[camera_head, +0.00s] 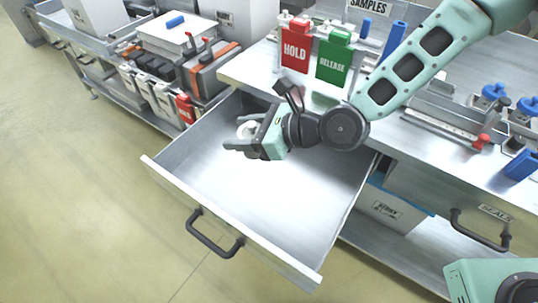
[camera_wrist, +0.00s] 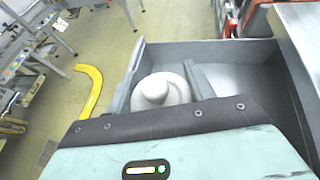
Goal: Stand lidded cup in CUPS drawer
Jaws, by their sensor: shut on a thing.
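The lidded cup (camera_head: 246,130) is white, small and partly hidden by my fingers in the head view. In the wrist view the cup (camera_wrist: 160,92) shows from above as a round white lid with a raised middle. My gripper (camera_head: 243,132) is shut on the cup and holds it over the pulled-out drawer (camera_head: 205,202). The drawer is grey, with a dark front handle, and its visible floor is bare. No label shows on its front. The cup's lower part is hidden, so I cannot tell its height above the drawer floor.
A red HOLD sign (camera_head: 296,46) and a green RELEASE sign (camera_head: 334,58) stand on the bench behind the drawer. A closed SEALS drawer (camera_head: 470,215) is at right. A cart (camera_head: 160,45) with boxes and tools stands at left. The floor before the drawer is clear.

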